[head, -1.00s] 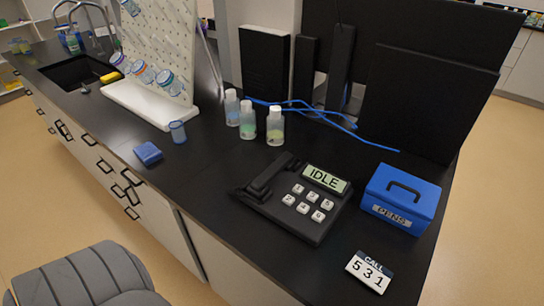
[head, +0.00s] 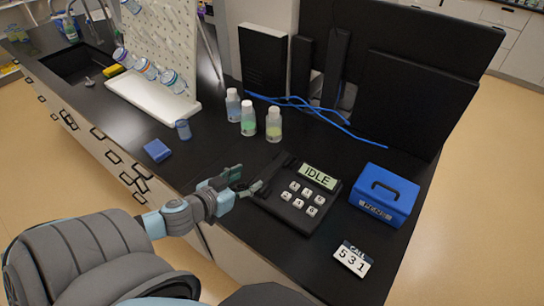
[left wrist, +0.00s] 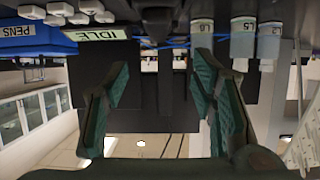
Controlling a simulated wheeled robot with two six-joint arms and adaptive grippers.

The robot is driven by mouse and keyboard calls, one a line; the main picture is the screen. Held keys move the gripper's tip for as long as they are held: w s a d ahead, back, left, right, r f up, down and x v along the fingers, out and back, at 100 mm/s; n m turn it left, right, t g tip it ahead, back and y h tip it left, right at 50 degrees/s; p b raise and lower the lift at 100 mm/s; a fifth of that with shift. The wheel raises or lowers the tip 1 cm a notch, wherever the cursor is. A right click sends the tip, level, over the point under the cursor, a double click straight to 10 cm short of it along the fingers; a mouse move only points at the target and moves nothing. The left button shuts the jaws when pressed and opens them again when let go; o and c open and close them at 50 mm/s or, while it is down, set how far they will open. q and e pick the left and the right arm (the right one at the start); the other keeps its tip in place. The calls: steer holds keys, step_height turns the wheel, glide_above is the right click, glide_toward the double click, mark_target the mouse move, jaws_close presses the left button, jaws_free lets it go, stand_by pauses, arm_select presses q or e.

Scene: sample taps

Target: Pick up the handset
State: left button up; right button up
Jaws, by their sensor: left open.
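The black desk phone (head: 291,203) sits on the dark counter, its lit display reading IDLE. Its black handset (head: 277,166) lies along the phone's left side; its near end is partly hidden by my gripper. My left gripper (head: 248,181) is open and empty at the near left end of the handset; I cannot tell whether it touches. In the left wrist view, which is upside down, the open fingers (left wrist: 160,72) stand wide apart. A dark part that seems to be the handset (left wrist: 158,20) shows at the top, between and beyond the fingers. My right gripper is not in view.
Several capped bottles (head: 273,124) stand behind the phone. A blue PENS box (head: 384,196) is to its right, and a CALL 531 card (head: 352,259) lies in front. A blue block (head: 157,150) and small cup (head: 183,129) are left. Blue cable (head: 345,128) runs behind.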

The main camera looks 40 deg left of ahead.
mark_target(273, 166)
arm_select(q)
steer(key=b+x, duration=0.2)
steer(key=x, duration=0.2)
steer(key=b+x, duration=0.2)
steer(key=x, duration=0.3)
steer(key=b+x, duration=0.2)
steer(key=x, duration=0.2)
steer(key=shift+w+d+f, duration=0.1)
steer(key=shift+w+f, duration=0.1)
steer(key=shift+f, duration=0.25)
steer(key=shift+w, duration=0.1)
steer(key=shift+r, duration=0.1)
jaws_close()
steer(key=shift+r, duration=0.15)
